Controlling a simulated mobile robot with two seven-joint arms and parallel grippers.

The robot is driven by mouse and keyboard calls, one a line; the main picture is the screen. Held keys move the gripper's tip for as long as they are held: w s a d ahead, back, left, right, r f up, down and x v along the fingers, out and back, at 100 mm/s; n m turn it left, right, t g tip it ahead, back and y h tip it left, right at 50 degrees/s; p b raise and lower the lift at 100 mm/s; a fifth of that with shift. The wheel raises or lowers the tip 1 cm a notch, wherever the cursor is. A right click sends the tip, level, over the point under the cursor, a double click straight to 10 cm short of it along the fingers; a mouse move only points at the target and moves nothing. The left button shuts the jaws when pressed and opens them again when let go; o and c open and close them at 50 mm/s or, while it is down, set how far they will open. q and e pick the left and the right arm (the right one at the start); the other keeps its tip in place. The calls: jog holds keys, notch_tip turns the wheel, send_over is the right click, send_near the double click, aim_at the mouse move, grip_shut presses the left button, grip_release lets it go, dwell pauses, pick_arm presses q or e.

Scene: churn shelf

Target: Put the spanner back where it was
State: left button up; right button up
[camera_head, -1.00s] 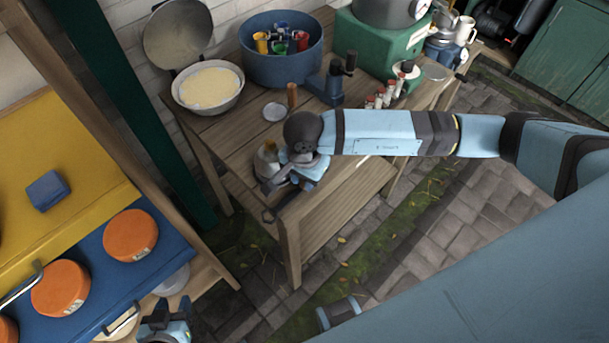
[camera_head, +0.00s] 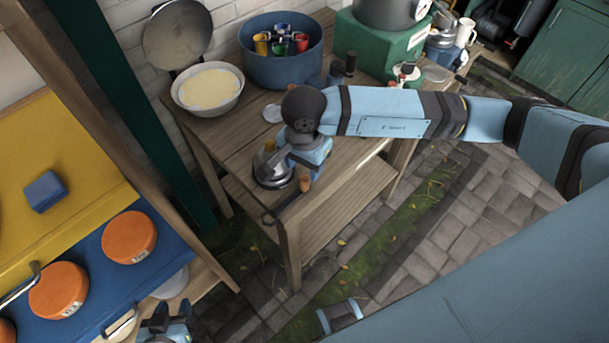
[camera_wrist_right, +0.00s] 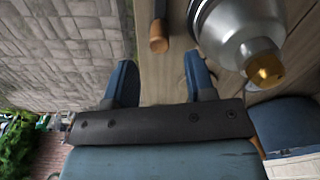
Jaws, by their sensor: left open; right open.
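A dark tool with a ring-like end and a wooden handle, apparently the spanner (camera_head: 268,217), lies at the near corner of the wooden table (camera_head: 240,165). My left gripper (camera_head: 167,322) is open at the bottom left.
A bowl (camera_head: 208,90), a blue tub with coloured cups (camera_head: 283,68) and a green box (camera_head: 380,48) stand on the table's back half. A shelf with orange lids (camera_head: 130,237) is at left. Paving (camera_head: 450,200) is free at right.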

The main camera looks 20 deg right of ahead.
notch_tip(320, 180, up, 6)
dwell(0.6)
